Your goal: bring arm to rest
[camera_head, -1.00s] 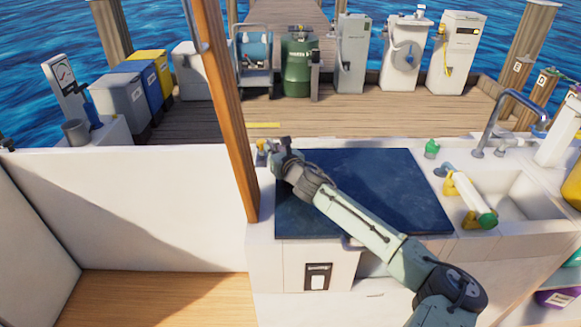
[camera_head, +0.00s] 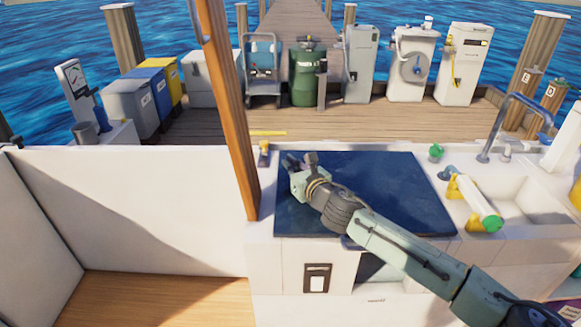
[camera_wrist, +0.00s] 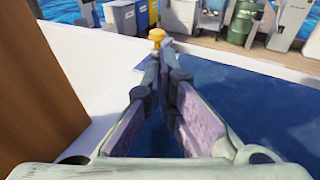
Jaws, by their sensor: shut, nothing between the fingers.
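My arm reaches in from the lower right in the head view. My gripper (camera_head: 299,160) is above the left part of the dark blue hatch panel (camera_head: 385,195). In the wrist view my gripper (camera_wrist: 166,55) has its fingertips together, with nothing between them. The blue panel (camera_wrist: 235,100) lies below and to the right of the fingers there. A small yellow-topped fitting (camera_wrist: 156,36) shows just beyond the fingertips. In the head view this fitting (camera_head: 264,150) stands at the panel's left back corner, apart from my gripper.
A wooden post (camera_head: 232,110) rises just left of my gripper. A sink (camera_head: 520,195) with a tap (camera_head: 500,120) and a white-and-yellow cylinder (camera_head: 475,200) are on the right. Bins, a green tank (camera_head: 307,78) and cabinets stand on the dock behind.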

